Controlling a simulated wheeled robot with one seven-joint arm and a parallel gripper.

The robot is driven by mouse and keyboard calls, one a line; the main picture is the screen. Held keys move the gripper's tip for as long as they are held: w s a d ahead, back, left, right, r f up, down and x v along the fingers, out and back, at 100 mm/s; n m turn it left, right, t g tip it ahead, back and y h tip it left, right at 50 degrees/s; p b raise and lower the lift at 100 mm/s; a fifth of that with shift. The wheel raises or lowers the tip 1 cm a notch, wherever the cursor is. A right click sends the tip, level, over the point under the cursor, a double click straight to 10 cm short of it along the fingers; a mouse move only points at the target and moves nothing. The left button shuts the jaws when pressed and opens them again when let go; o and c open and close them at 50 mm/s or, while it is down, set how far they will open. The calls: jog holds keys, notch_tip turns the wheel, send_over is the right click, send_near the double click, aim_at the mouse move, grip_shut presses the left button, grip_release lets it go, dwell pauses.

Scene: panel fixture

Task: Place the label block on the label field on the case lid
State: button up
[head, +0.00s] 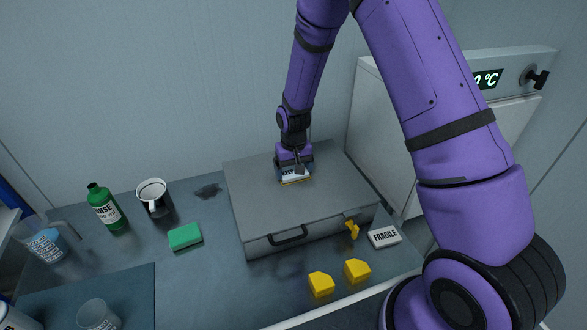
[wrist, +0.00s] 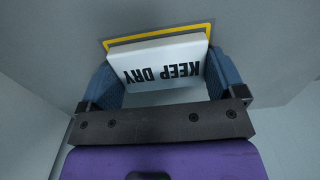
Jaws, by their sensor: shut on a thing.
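A white label block with "KEEP DRY" on it (wrist: 160,62) is between the blue fingers of my gripper (wrist: 161,70), which is shut on it. The label field shows as a yellow outline (wrist: 158,36) on the grey case lid (head: 250,180). In the wrist view the block covers most of the field, and yellow shows along its far edge and corners. In the head view my gripper (head: 294,170) is low over the lid's middle. I cannot tell whether the block touches the lid. The case is closed, with a dark front handle (head: 289,236).
A white "FRAGILE" block (head: 384,238) lies right of the case. A green block (head: 185,237), mug (head: 153,198) and green bottle (head: 106,208) stand left.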

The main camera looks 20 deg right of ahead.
jog(key=o, duration=0.6)
jog(key=s+d+r+t, duration=0.1)
jog(key=s+r, duration=0.1)
jog(key=r, duration=0.9)
jog(key=s+d+r, duration=0.1)
jog(key=s+r, duration=0.2)
jog(key=r, duration=0.9)
jog(key=shift+s+d+r+t, duration=0.75)
jog(key=shift+s+r, duration=1.9)
jog(key=shift+s, duration=1.85)
jog(key=shift+s+d+r+t, duration=0.8)
jog(key=shift+s+r, duration=1.9)
jog(key=shift+s, duration=1.8)
jog(key=shift+s+d+r+t, duration=0.75)
jog(key=shift+s+r, duration=1.9)
jog(key=shift+s, duration=1.85)
